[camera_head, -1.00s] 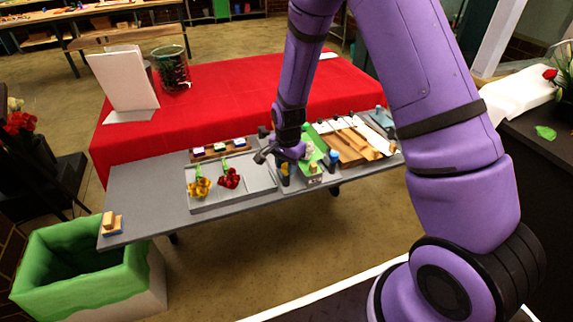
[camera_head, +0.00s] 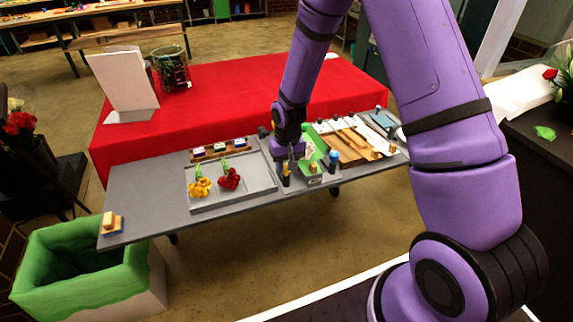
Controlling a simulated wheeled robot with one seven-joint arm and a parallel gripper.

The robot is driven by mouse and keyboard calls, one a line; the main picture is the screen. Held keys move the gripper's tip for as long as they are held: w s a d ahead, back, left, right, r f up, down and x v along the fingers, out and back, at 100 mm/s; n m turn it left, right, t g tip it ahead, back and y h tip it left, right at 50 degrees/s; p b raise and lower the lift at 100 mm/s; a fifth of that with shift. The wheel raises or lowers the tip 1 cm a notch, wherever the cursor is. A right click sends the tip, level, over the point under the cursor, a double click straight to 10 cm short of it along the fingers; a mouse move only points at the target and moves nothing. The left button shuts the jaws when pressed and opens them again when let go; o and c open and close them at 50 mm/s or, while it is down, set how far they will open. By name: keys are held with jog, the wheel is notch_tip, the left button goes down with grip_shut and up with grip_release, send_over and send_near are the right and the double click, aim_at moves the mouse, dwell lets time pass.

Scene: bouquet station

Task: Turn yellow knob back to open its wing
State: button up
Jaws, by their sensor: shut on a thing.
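A green fixture (camera_head: 310,150) stands on the grey table near its middle. The yellow knob (camera_head: 286,170) is on a short dark post at its left side and is mostly covered by my gripper. My gripper (camera_head: 287,162) is at the knob, shut on it, with the purple wrist above. The blue knob (camera_head: 333,156) stands on a similar post at the right, apart from my gripper. The wings' positions are too small and hidden to tell.
A grey tray (camera_head: 262,187) left of the fixture holds yellow flowers (camera_head: 199,188) and red flowers (camera_head: 229,179). Wooden boards with tools (camera_head: 350,147) lie to the right. A red-covered table (camera_head: 230,95) is behind. The grey table's left part (camera_head: 150,190) is mostly clear.

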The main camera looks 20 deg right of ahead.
jog(key=n, duration=0.5)
jog(key=shift+n, duration=0.4)
dwell(0.3)
jog(key=o, duration=0.9)
jog(key=shift+r, duration=0.1)
notch_tip(320, 180, up, 11)
jog(key=shift+w+d+f, duration=0.1)
jog(key=shift+d+f, duration=0.05)
jog(key=shift+f, duration=0.05)
